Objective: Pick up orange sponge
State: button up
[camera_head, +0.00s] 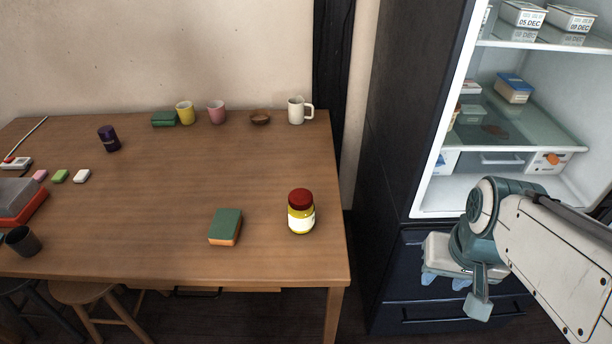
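The orange sponge (225,228) lies flat on the wooden table near its front right part. It has a green top layer and an orange side facing front. My gripper (452,279) is to the right of the table, in front of the fridge, well apart from the sponge. Its fingers point down and are partly hidden by the wrist, so I cannot tell whether they are open or shut.
A jar with a red lid (301,212) stands right of the sponge on the table (165,205). Cups, a bowl (260,118) and another green sponge (164,119) line the back. The fridge (400,150) stands open at right. Stools (85,292) are under the front edge.

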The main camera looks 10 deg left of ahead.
aim_at(224, 227)
jog(key=u, duration=4.45)
jog(key=k, duration=0.95)
jog(key=z, duration=1.2)
jog(key=i, duration=0.5)
jog(key=u, duration=0.05)
